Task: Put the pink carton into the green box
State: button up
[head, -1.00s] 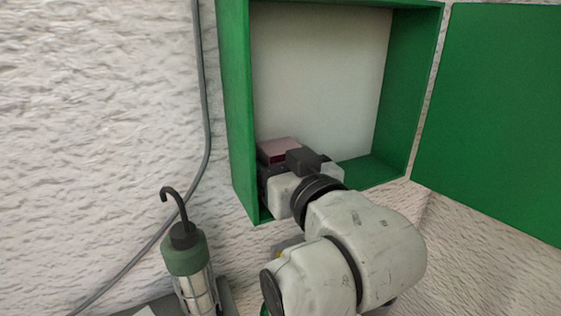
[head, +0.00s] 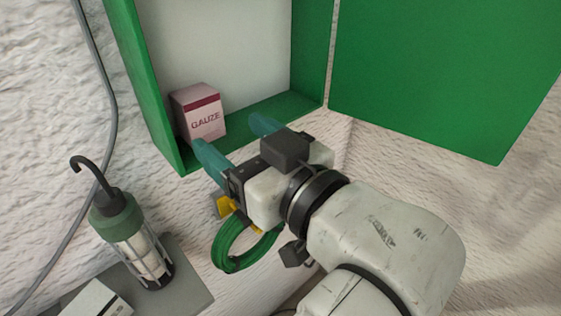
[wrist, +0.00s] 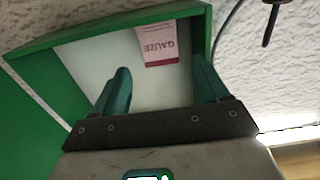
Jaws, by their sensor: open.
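The pink carton (head: 200,114), marked GAUZE with a dark red band, stands upright on the floor of the green box (head: 305,82), at its left side. The box is open at the front, with a white back and its green door (head: 450,80) swung out to the right. My gripper (head: 238,138) is open and empty, in front of the box's lower edge, with its teal fingers apart and pointing at the box. The wrist view shows the carton (wrist: 158,42) beyond the fingertips, apart from them.
A hook-topped work lamp (head: 133,240) stands on a grey shelf (head: 185,280) at lower left, beside a white carton (head: 97,300). A coil of green cable (head: 230,250) hangs below my gripper. A grey cable (head: 110,120) runs down the wall.

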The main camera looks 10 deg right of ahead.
jog(key=s+d+f+m+g+h, duration=0.1)
jog(key=d+f+g+h, duration=0.1)
jog(key=d+f, duration=0.5)
jog(key=s+d+f+m+g+h, duration=0.1)
jog(key=d+f+m+g+h, duration=0.15)
jog(key=f, duration=0.75)
jog(key=s+d+f+g+h, duration=0.1)
jog(key=d+f+h, duration=0.2)
jog(key=d+f, duration=0.45)
jog(key=s+d+f+m+g+h, duration=0.1)
jog(key=s+d+f+g, duration=0.3)
jog(key=s+f, duration=0.5)
jog(key=s+d+f+m+g+h, duration=0.1)
jog(key=s+d+f+g, duration=0.3)
jog(key=s+f, duration=0.6)
jog(key=s+d+m, duration=0.1)
jog(key=s+d, duration=0.1)
jog(key=shift+d+m+h, duration=0.35)
jog(key=shift+s+g, duration=0.1)
jog(key=shift+g, duration=0.15)
